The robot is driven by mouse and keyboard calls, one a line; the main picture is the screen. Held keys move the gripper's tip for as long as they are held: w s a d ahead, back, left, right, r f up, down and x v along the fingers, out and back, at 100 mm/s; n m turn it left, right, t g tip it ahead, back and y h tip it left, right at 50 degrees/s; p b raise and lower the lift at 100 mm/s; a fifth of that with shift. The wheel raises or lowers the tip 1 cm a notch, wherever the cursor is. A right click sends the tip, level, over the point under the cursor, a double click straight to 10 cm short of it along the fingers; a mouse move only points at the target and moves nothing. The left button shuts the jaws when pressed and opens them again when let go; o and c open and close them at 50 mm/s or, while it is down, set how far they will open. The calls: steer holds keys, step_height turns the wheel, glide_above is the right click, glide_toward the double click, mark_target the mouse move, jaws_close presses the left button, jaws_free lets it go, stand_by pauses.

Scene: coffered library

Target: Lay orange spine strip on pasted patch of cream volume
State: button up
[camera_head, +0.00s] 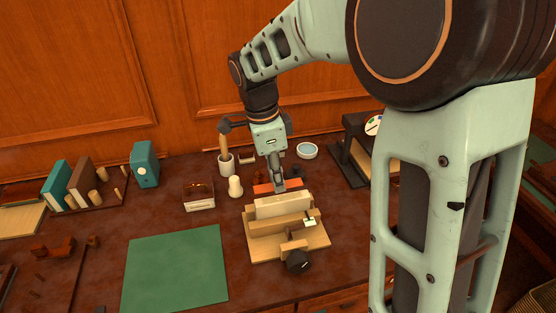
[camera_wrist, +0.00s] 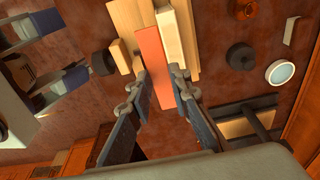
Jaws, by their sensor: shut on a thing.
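The orange spine strip (camera_head: 263,188) is held in my gripper (camera_head: 281,185), just behind the cream volume (camera_head: 283,205). In the wrist view the orange strip (camera_wrist: 151,50) lies between the two fingers of my gripper (camera_wrist: 158,74). The cream volume stands in a pale wooden press (camera_head: 262,246), and its long edge (camera_wrist: 170,40) runs beside the strip in the wrist view. I cannot tell whether strip and volume touch. I cannot make out the pasted patch.
A green mat (camera_head: 176,268) lies front left. A white cup-shaped piece (camera_head: 235,187), a card-fronted box (camera_head: 199,195), a brush pot (camera_head: 226,164) and a blue-topped dish (camera_head: 307,150) stand nearby. A dark press-like stand (camera_head: 350,165) is at the right. A teal box (camera_head: 145,164) stands back left.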

mark_target(283, 198)
steer(key=w+f, duration=0.1)
steer(key=f, duration=0.1)
steer(key=w+d+f+b, duration=0.1)
steer(key=f, duration=0.1)
steer(key=shift+w+d, duration=0.1)
steer(key=shift+w, duration=0.3)
steer(key=shift+w+f+b, duration=0.1)
steer(key=shift+f+b, duration=0.75)
steer(key=shift+f, duration=0.6)
steer(key=shift+f+b, duration=0.35)
steer(key=o, duration=0.7)
steer(key=shift+o, duration=0.2)
steer(key=shift+r, duration=0.1)
steer(key=shift+r+p, duration=0.45)
steer(key=shift+r, duration=0.15)
step_height(283, 198, up, 11)
steer(key=a, duration=0.1)
steer(key=shift+s+a, duration=0.25)
steer(key=shift+a, duration=0.1)
